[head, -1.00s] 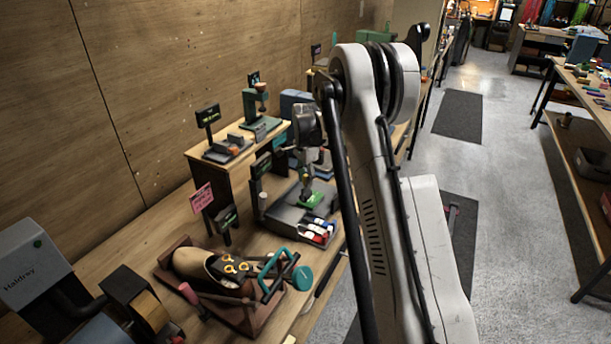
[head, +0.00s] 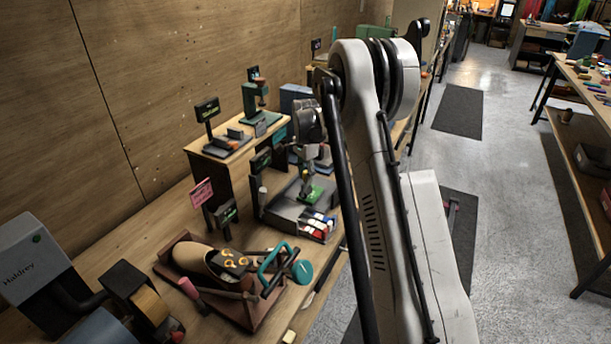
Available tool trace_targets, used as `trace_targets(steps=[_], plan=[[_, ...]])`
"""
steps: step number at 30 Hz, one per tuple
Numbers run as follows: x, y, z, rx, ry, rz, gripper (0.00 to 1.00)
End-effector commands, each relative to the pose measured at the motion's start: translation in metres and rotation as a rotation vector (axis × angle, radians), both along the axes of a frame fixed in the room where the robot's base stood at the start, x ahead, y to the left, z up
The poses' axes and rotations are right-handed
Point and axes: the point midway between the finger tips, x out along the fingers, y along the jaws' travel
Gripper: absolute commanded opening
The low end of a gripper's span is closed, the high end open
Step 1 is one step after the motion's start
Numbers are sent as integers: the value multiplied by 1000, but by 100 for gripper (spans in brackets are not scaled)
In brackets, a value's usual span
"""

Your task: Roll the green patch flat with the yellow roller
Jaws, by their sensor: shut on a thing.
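The green patch (head: 313,194) lies on the dark grey work unit (head: 281,212) in the middle of the head view. My gripper (head: 306,184) points down just over the patch, at its left part. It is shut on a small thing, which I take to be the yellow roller. The roller is mostly hidden by the fingers and too small to make out clearly. I cannot tell whether it touches the patch or how flat the patch lies.
Red, white and blue items (head: 318,225) sit at the unit's front right. Nearer, a shoe (head: 200,261) lies on a brown tray (head: 238,318) beside a teal-handled clamp (head: 277,270). A raised wooden shelf (head: 205,165) stands behind left. A grey Haldrey machine (head: 35,265) is at near left.

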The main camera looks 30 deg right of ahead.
Motion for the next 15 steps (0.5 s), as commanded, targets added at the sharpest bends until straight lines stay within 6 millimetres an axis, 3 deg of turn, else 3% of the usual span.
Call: trace_targets(steps=[15], plan=[[0,0,-9,0,0,0,0]])
